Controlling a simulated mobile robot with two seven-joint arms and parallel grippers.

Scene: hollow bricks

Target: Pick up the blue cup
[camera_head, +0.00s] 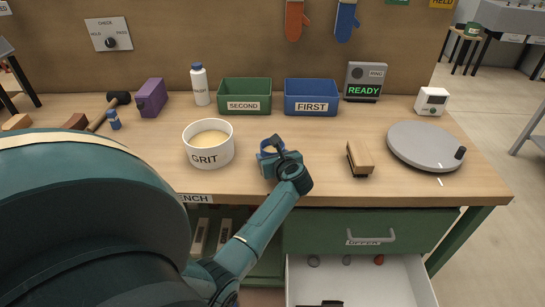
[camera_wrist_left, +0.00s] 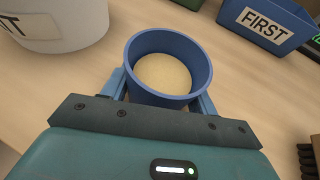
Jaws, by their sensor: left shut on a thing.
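The blue cup (camera_wrist_left: 170,102) is upright between the two blue fingers of my left gripper (camera_wrist_left: 162,88) in the left wrist view. The fingers are shut on its outer sides. The cup holds pale tan grainy material. In the head view my left gripper (camera_head: 274,156) is over the front middle of the bench and hides most of the blue cup (camera_head: 265,146). I cannot tell whether the cup's base touches the bench. My right gripper is not in view.
A white GRIT tub (camera_head: 208,158) stands just left of the cup. Green SECOND (camera_head: 244,106) and blue FIRST (camera_head: 311,107) bins stand behind. A wooden brush (camera_head: 360,158) and a grey round plate (camera_head: 425,145) are to the right. A drawer (camera_head: 360,280) is open below.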

